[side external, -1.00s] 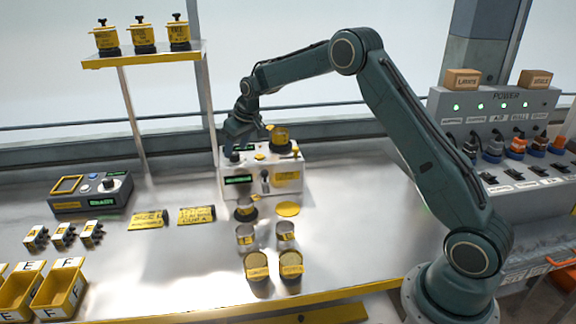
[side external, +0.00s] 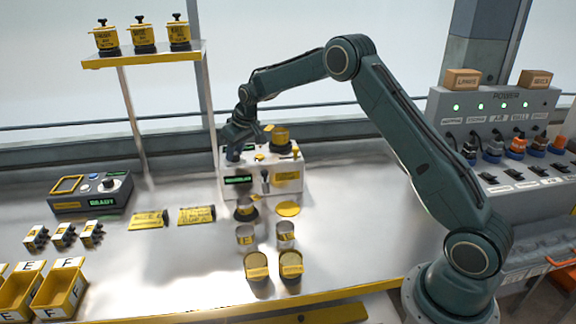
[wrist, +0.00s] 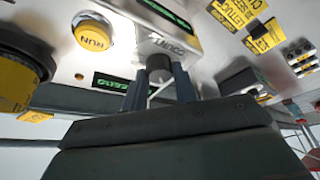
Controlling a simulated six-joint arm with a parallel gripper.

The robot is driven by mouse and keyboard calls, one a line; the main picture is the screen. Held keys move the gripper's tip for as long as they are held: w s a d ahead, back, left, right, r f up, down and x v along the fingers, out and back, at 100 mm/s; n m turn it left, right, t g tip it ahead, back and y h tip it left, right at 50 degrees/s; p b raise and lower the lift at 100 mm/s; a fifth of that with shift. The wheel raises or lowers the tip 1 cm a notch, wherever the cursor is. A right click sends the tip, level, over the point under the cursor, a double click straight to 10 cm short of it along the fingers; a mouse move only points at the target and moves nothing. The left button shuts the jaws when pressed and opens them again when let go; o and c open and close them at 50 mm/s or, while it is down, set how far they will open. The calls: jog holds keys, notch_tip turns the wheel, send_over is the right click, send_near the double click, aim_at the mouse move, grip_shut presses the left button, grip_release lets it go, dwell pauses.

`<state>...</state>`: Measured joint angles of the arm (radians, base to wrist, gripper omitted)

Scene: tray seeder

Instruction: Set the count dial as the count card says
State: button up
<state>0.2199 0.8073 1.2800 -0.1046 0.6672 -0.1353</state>
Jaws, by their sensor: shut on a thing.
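The count dial (wrist: 158,66) is a dark round knob on the white seeder (side external: 290,180), beside an upside-down COUNT label in the wrist view. My gripper (wrist: 159,78) has one finger on each side of the dial and is shut on it. In the side view my gripper (side external: 234,154) is at the seeder's top left, and the arm hides the dial. Two yellow cards, a left card (side external: 148,220) and a right card (side external: 197,215), lie on the table left of the seeder.
The seeder has a yellow RUN button (wrist: 92,34) and a green-lit display (side external: 239,180), unreadable here. A yellow-banded hopper (side external: 281,136) stands on its right. Several cups and lids stand in front. A grey READY box (side external: 90,191) sits left.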

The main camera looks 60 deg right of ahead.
jog(key=shift+a+m, duration=0.1)
jog(key=shift+m, duration=0.3)
jog(key=m+h, duration=0.1)
jog(key=m, duration=0.3)
jog(key=shift+a+h, duration=0.1)
jog(key=shift+h, duration=0.3)
jog(key=shift+w+m+g+h, duration=0.1)
jog(key=shift+m+g+h, duration=0.5)
jog(key=shift+m, duration=1.4)
jog(key=o, duration=1)
jog(key=shift+c, duration=0.2)
jog(key=shift+r, duration=0.15)
